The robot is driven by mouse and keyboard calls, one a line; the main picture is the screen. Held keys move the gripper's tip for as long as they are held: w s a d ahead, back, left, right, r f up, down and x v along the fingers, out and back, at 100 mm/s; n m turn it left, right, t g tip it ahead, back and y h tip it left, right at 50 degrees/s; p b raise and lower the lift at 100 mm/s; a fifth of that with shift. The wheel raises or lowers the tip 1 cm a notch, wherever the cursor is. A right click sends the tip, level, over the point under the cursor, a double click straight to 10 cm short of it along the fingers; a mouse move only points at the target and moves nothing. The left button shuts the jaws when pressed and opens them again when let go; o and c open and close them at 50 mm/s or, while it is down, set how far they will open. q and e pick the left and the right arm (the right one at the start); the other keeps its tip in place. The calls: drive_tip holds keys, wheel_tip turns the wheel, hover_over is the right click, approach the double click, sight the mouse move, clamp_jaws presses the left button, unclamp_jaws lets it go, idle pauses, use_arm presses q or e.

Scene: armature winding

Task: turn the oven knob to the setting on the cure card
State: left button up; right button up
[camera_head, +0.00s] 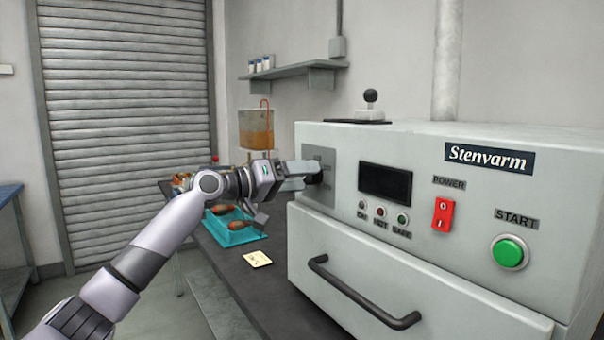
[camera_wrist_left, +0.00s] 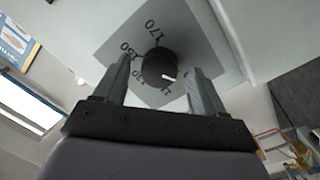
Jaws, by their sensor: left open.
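The black round oven knob (camera_wrist_left: 158,65) sits on a grey dial plate (camera_wrist_left: 185,45) on the oven front. In the left wrist view its white mark points to the lower right, away from the 150 and 170 numerals. My left gripper (camera_head: 306,172) is at the knob. Its fingers are open, one on each side of the knob, with gaps showing in the left wrist view. In the head view the fingers hide most of the knob. A small yellow card (camera_head: 257,258) lies on the dark counter; its writing is too small to read. My right gripper is not in view.
The oven (camera_head: 450,195) has a dark display (camera_head: 385,182), a red power switch (camera_head: 443,215), a green start button (camera_head: 510,252) and a protruding door handle (camera_head: 360,295). A turquoise tray (camera_head: 238,238) with copper-coloured parts stands on the counter below my left arm.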

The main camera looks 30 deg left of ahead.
use_arm(q)
drive_tip(key=shift+w+d, duration=0.15)
drive_tip(key=shift+w, duration=0.15)
drive_tip(key=c, duration=1.1)
drive_tip(key=shift+o, duration=0.2)
